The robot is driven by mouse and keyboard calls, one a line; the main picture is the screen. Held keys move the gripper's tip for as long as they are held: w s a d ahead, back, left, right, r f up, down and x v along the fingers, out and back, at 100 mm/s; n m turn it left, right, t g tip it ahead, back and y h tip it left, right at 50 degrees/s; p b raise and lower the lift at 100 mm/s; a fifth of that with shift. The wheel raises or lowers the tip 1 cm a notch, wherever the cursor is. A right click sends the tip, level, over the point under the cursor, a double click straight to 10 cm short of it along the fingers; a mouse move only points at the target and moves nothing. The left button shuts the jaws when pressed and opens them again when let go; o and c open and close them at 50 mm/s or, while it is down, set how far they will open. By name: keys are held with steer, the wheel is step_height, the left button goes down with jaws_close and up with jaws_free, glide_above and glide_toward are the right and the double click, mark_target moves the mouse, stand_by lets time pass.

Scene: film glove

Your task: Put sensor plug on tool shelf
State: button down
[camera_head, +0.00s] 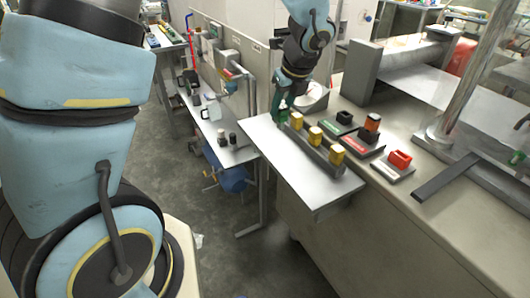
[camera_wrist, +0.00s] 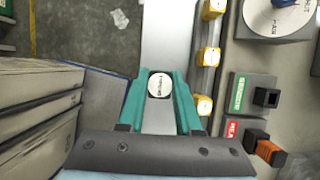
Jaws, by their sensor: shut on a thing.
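My gripper (camera_head: 282,114) is over the back-left end of a light metal shelf (camera_head: 283,158) that juts from the bench; I cannot tell if this is the tool shelf. In the wrist view, the green fingers of my gripper (camera_wrist: 160,82) are closed around a piece with a round white printed top (camera_wrist: 160,86), likely the sensor plug. Its lower part is hidden, and I cannot tell whether it touches the shelf. The metal shelf also shows in the wrist view (camera_wrist: 165,35).
A rail with yellow-topped pieces (camera_head: 315,134) stands right of my gripper. A green-labelled plate (camera_wrist: 238,95) and a red-labelled plate (camera_head: 378,166) with blocks sit on the bench. A lower shelf (camera_head: 229,156) with bottles is at left. The metal shelf's front-left part is clear.

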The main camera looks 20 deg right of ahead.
mark_target(283, 128)
step_height(283, 128, down, 8)
steer(key=shift+f, duration=0.2)
stand_by(0.3)
steer(key=shift+f, duration=0.2)
steer(key=c, duration=0.6)
jaws_free()
